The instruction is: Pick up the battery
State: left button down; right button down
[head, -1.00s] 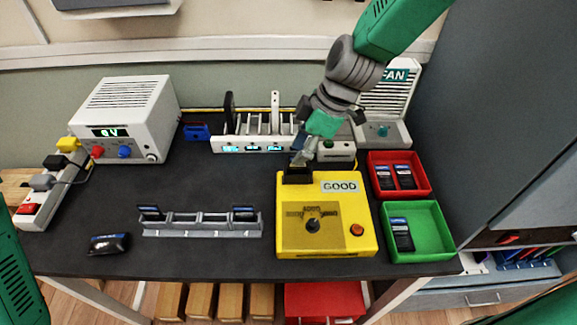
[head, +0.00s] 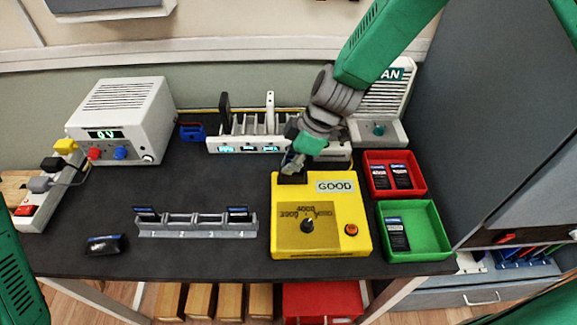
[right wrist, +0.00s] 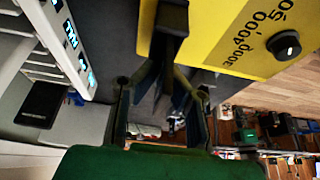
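The yellow tester (head: 345,235), marked GOOD, stands on the dark table. A black piece (head: 292,178) sits at its back left, at the slot; it also shows at the tester's edge in the right wrist view (right wrist: 170,22). I cannot tell how much of it is battery and how much is holder. My right gripper (head: 291,164) is right at this piece from above and behind. In the right wrist view its fingers (right wrist: 170,72) converge towards the piece, but their grip is unclear. My left gripper is out of view; only a green part of my arm shows at left.
A grey rack (head: 197,231) holds two batteries, and a dark pack (head: 104,245) lies left of it. The red tray (head: 421,186) holds two batteries; the green tray (head: 428,250) holds one. A white charging rack (head: 215,145) stands close behind the gripper.

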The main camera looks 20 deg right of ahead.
jog(key=shift+d+f, duration=0.2)
jog(key=shift+d, duration=0.55)
jog(key=shift+a+r, duration=0.1)
jog(key=shift+a, duration=0.3)
jog(key=shift+r, duration=0.15)
notch_tip(320, 180, up, 9)
jog(key=shift+f, duration=0.1)
jog(key=shift+r, duration=0.45)
jog(key=shift+s, duration=0.1)
